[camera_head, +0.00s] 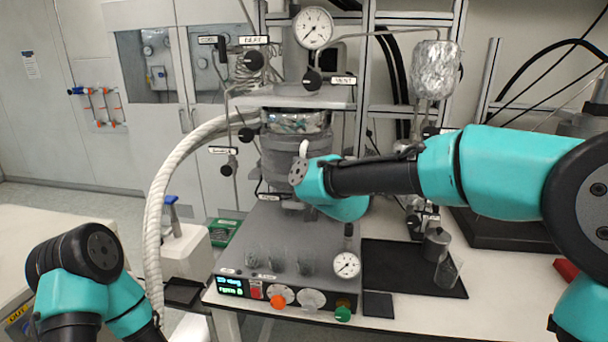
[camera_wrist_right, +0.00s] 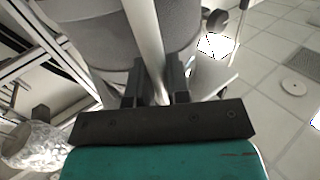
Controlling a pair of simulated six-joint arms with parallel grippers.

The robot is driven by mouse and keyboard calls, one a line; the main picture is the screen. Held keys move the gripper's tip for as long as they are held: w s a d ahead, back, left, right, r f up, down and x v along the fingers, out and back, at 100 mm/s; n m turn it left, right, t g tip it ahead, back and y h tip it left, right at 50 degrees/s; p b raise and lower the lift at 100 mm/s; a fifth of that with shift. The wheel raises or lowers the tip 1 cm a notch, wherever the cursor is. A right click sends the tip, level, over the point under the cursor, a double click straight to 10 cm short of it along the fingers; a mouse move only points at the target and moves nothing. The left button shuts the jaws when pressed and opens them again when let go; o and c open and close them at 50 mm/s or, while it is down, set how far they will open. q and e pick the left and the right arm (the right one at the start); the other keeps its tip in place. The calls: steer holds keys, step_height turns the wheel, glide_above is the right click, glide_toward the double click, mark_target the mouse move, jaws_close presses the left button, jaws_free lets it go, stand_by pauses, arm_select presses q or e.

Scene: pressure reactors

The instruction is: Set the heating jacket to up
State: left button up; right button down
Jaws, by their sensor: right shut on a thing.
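The heating jacket (camera_head: 280,160) is a grey cylinder around the reactor in the middle of the head view. A shiny band (camera_head: 295,122) shows between it and the metal plate above. My right arm reaches in from the right, its wrist in front of the jacket. In the right wrist view, my right gripper (camera_wrist_right: 160,80) is shut on a pale upright handle (camera_wrist_right: 145,30) beside the grey jacket (camera_wrist_right: 90,42). A pale end of the handle (camera_head: 303,148) shows above my wrist. The jacket's lower part is partly hidden by my arm. My left gripper is out of view.
The grey base unit (camera_head: 320,225) carries several glass vials, a gauge (camera_head: 346,265), knobs and a green display (camera_head: 230,286). A thick white hose (camera_head: 160,200) curves on the left. A black mat (camera_head: 400,268) with a small container lies on the right.

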steer(key=shift+r, duration=0.4)
steer(key=c, duration=1.4)
jaws_free()
steer(key=o, duration=0.3)
steer(key=shift+f, duration=0.15)
steer(key=shift+s, duration=0.1)
steer(key=v, duration=1.7)
steer(key=shift+s, duration=0.1)
